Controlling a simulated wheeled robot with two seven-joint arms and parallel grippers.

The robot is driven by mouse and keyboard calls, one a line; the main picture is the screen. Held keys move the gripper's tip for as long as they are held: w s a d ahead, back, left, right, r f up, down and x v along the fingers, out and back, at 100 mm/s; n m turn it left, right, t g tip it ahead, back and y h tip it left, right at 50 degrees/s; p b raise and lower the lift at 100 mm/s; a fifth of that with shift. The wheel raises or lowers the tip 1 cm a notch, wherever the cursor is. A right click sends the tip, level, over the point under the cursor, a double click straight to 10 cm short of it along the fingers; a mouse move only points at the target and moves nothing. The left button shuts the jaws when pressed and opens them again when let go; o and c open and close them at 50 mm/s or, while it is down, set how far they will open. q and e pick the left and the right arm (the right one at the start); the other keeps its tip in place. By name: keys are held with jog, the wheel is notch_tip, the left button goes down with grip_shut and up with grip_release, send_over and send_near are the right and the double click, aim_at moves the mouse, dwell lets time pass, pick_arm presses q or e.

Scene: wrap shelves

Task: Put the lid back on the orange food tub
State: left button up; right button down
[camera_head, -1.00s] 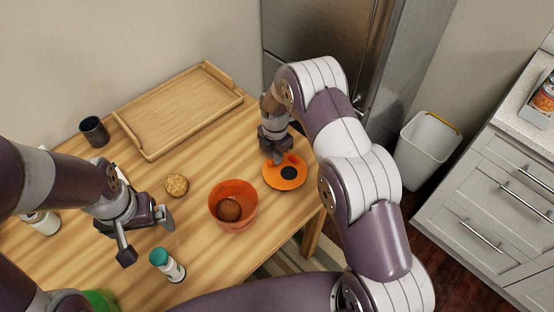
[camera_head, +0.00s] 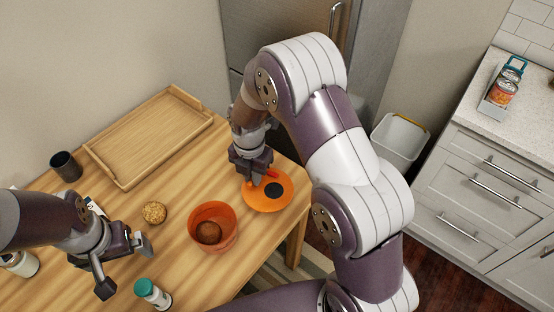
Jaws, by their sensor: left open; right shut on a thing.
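The orange food tub (camera_head: 230,237) stands open on the wooden table, with a round brown item (camera_head: 208,232) inside. The orange lid (camera_head: 285,199), with a dark round centre, is just right of and behind the tub. My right gripper (camera_head: 262,181) is over the lid's back-left part and shut on it; the exact grip is partly hidden by the gripper. I cannot tell whether the lid is clear of the table. My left gripper (camera_head: 126,266) is open and empty, left of the tub, above the table.
A wooden tray (camera_head: 150,140) lies at the table's back. A dark cup (camera_head: 66,166), a round cookie-like item (camera_head: 154,212), a teal-capped shaker (camera_head: 153,294) and a white jar (camera_head: 20,263) stand or lie on the left. A white bin (camera_head: 399,140) is beyond the table.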

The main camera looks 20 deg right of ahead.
pick_arm(q)
notch_tip(320, 180, up, 6)
jog(key=p, duration=0.5)
pick_arm(e)
jog(key=s+a+r+n, duration=0.1)
jog(key=a+n, duration=0.1)
jog(key=a, duration=0.6)
jog(key=s+a+r+n, duration=0.1)
jog(key=s+a+n, duration=0.1)
jog(key=a, duration=0.7)
jog(key=shift+m, duration=0.3)
jog(key=f+b, duration=0.1)
jog(key=f, duration=0.1)
jog(key=f+b, duration=0.4)
jog(key=shift+w+d, duration=0.1)
jog(key=shift+w, duration=0.3)
pick_arm(q)
notch_tip(320, 180, down, 4)
jog(key=shift+f, duration=0.15)
jog(key=shift+r, duration=0.25)
pick_arm(e)
jog(key=shift+r, duration=0.1)
jog(key=shift+f, duration=0.2)
pick_arm(q)
jog(key=shift+r+p, duration=0.1)
jog(key=shift+p, duration=0.2)
